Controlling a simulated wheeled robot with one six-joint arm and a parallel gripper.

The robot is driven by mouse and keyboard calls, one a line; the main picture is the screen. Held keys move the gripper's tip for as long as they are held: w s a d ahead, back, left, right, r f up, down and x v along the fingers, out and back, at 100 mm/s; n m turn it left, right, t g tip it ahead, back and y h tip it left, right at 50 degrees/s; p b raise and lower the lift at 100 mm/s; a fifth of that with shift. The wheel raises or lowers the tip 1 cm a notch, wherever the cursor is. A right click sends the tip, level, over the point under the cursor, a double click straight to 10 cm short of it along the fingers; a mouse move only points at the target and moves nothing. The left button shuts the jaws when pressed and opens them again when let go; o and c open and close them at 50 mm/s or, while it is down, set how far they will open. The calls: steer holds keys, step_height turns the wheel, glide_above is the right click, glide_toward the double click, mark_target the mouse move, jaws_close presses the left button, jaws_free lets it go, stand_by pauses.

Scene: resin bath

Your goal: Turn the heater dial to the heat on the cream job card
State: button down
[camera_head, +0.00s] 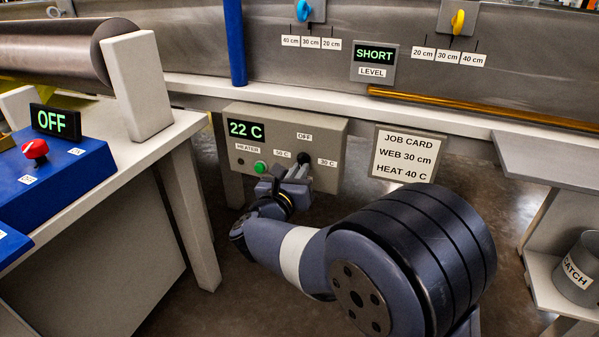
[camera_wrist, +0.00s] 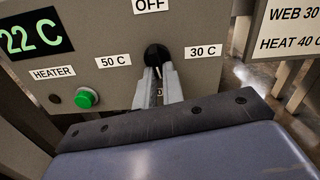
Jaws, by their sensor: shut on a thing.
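The heater box (camera_head: 330,135) has a display (camera_head: 245,130) reading 22 C. Its black heater dial (camera_wrist: 154,52) sits below the OFF label, between the 50 C label on the left and the 30 C label on the right. My gripper (camera_wrist: 160,76) is shut on the dial, its fingers reaching up from below. A pale mark shows between the fingertips, but I cannot tell for sure where the dial points. A label below the dial is mostly hidden by the fingers. The cream job card (camera_head: 404,154) reads WEB 30 cm, HEAT 40 C.
A green button (camera_wrist: 87,97) is left of the dial. A blue box with a red knob (camera_head: 35,149) and an OFF display (camera_head: 55,121) stands on the left bench. Open floor lies below the heater box.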

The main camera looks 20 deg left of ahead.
steer(key=shift+a+f+m, duration=0.1)
steer(key=shift+m, duration=0.8)
steer(key=c, duration=1.5)
jaws_free()
steer(key=s, duration=0.3)
steer(key=s+p, duration=0.1)
steer(key=s, duration=0.3)
steer(key=s+p, duration=0.1)
steer(key=s, duration=0.2)
steer(key=shift+s+a, duration=0.4)
steer(key=shift+w, duration=0.1)
steer(key=w, duration=0.3)
steer(key=w+b, duration=0.1)
steer(key=w, duration=0.3)
steer(key=w+b, duration=0.1)
steer(key=w, duration=0.2)
steer(key=shift+w+d, duration=0.3)
steer(key=shift+d, duration=0.1)
